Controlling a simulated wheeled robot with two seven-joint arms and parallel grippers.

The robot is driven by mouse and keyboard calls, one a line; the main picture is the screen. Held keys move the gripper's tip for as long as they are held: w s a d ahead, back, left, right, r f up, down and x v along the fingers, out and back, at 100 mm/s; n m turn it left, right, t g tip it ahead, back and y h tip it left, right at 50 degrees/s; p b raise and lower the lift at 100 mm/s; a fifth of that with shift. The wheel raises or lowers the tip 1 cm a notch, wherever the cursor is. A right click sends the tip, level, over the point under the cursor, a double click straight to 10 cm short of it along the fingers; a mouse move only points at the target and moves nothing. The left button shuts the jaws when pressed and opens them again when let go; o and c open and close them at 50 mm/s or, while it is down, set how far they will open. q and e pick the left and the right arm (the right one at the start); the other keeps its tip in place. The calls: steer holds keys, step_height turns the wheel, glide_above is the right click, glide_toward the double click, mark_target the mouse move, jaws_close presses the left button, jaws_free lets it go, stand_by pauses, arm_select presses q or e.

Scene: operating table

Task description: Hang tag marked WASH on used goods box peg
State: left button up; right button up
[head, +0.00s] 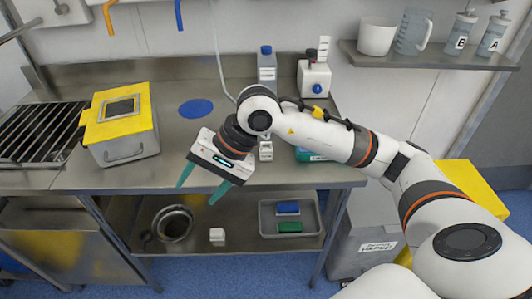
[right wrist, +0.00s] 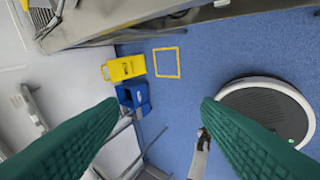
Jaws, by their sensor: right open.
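My right gripper (head: 202,185) reaches in from the right, with its green fingers spread, pointing down and empty, in front of the counter's front edge. In the right wrist view its two fingers (right wrist: 160,110) stand wide apart with only floor between them. A metal box (head: 135,150) with a yellow lid stands on the counter to the left of the gripper, apart from it. I cannot tell whether this is the used goods box, and I make out no peg on it. I cannot make out any tag marked WASH. My left gripper is not in view.
The steel counter (head: 80,179) holds a blue disc (head: 196,108), a blue-capped bottle (head: 267,65) and a white canister (head: 313,78). The lower shelf holds a round metal bowl (head: 173,223), a small white block (head: 217,235) and a tray (head: 268,222). A wall shelf (head: 430,57) carries jugs and bottles.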

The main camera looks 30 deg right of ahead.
steer(key=w+d+r+t+h, duration=0.1)
steer(key=w+d+h, duration=0.2)
steer(key=d+h, duration=0.55)
glide_toward(266, 149)
steer(key=shift+n+h, duration=0.4)
steer(key=shift+h, duration=0.05)
step_height(266, 149, down, 4)
steer(key=shift+w, duration=0.2)
steer(key=shift+w+p+x, duration=0.15)
steer(key=shift+p+x, duration=0.1)
steer(key=shift+x, duration=1.35)
steer(key=shift+w+p+x, duration=0.15)
steer(key=shift+p+x, duration=0.1)
steer(key=shift+x, duration=1.3)
steer(key=shift+r, duration=0.15)
steer(key=c, duration=1)
step_height(266, 149, up, 10)
steer(key=shift+c, duration=0.3)
